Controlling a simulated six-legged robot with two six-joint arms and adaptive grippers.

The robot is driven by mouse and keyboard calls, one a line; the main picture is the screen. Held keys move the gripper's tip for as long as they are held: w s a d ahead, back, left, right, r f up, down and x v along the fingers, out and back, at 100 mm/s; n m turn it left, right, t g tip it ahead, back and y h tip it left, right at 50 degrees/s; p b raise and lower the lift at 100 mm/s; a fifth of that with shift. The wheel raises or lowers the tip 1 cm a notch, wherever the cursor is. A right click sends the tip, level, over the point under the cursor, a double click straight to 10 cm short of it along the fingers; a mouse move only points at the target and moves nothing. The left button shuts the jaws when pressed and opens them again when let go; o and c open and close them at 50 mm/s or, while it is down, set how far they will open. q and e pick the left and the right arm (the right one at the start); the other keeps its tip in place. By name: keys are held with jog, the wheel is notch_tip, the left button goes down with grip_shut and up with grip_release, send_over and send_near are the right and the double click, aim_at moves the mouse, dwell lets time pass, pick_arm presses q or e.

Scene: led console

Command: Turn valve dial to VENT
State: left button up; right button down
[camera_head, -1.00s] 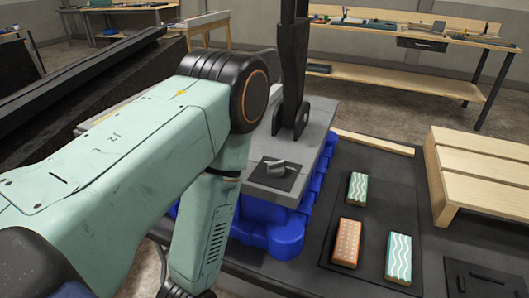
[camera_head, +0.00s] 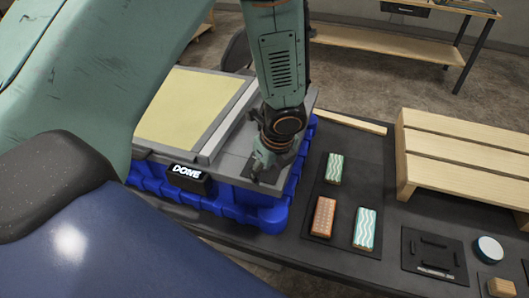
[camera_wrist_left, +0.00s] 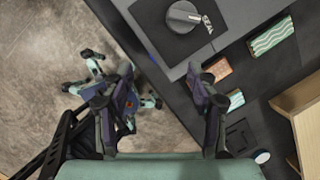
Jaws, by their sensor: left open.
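The valve dial (camera_wrist_left: 183,17) is a grey round knob with a handle, on a dark square plate (camera_wrist_left: 160,30) at the top of the left wrist view. In the head view my left gripper (camera_head: 263,167) is over the near right corner of the grey console (camera_head: 212,135) and hides the dial. In the left wrist view its two fingers (camera_wrist_left: 160,97) are wide apart with nothing between them, and the dial lies beyond the fingertips. My right gripper is not in view.
The console sits on a blue base (camera_head: 262,218) with a black "DOME" label (camera_head: 187,173). To its right lie green wavy blocks (camera_head: 334,168) (camera_head: 365,228) and an orange block (camera_head: 323,216) on a dark mat. A wooden pallet (camera_head: 465,150) stands farther right.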

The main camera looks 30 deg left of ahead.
pick_arm(q)
jog(key=w+a, duration=0.1)
jog(key=w+a+m+y+b, duration=0.1)
jog(key=w+m, duration=0.1)
jog(key=w, duration=0.1)
jog(key=shift+a+t+b, duration=0.3)
jog(key=shift+a+t, duration=0.1)
jog(key=x, duration=0.4)
jog(key=shift+w+a+r+b, duration=0.1)
jog(key=shift+a+r+b, duration=0.05)
jog(key=shift+a+b, duration=0.2)
jog(key=shift+d+r, duration=0.15)
jog(key=shift+d, duration=0.15)
jog(key=shift+a, duration=0.3)
jog(key=c, duration=0.5)
jog(key=shift+d, duration=0.15)
jog(key=c, duration=0.4)
jog(key=shift+c, duration=1.1)
